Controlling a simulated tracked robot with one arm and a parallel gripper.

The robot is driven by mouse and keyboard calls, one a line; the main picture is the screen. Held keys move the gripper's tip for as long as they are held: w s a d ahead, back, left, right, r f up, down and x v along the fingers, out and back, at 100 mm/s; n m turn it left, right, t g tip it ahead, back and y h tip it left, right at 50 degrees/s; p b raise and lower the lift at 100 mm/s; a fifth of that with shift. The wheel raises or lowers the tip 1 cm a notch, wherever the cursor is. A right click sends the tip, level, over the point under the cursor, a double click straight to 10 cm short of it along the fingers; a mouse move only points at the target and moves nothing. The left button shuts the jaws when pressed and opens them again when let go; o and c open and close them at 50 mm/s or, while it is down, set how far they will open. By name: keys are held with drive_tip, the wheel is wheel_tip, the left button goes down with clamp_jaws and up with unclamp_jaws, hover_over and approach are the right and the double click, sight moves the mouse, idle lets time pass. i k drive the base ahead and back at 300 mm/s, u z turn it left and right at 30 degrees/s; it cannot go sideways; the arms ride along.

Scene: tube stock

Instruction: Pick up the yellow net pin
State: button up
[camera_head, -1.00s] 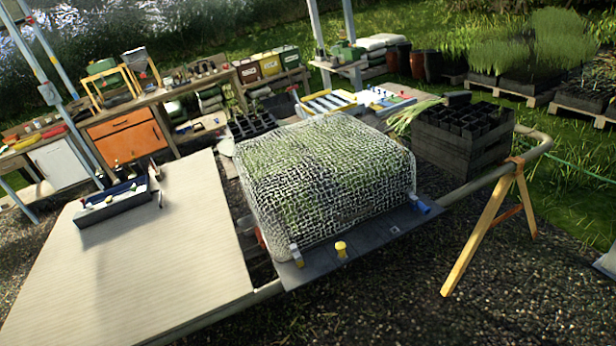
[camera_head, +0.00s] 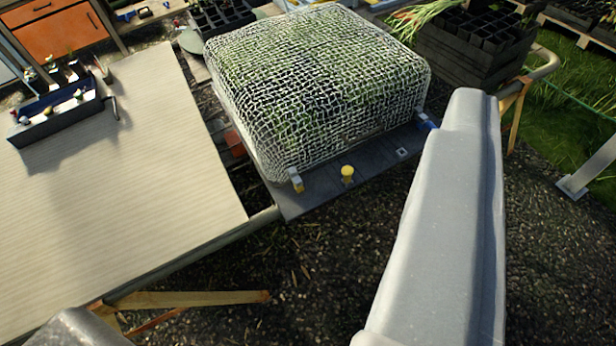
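The yellow net pin (camera_head: 347,174) stands upright on the dark front board (camera_head: 325,188) of the netted tray. It has a round yellow head. The white net (camera_head: 320,85) drapes over green plants just behind it. My gripper (camera_head: 270,210) is open and empty. Its large grey finger shows at the right and part of the other shows at the lower left. The pin lies farther away, between the two fingers in the picture, and neither touches it.
A pale tabletop (camera_head: 150,190) with a dark toolbox (camera_head: 60,115) is at left. Black crates (camera_head: 470,60) stand at back right. Gravel lies in front.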

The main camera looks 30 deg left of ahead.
sight(348, 171)
drive_tip(key=u, duration=0.15)
drive_tip(key=i, duration=1)
drive_tip(key=z, duration=0.1)
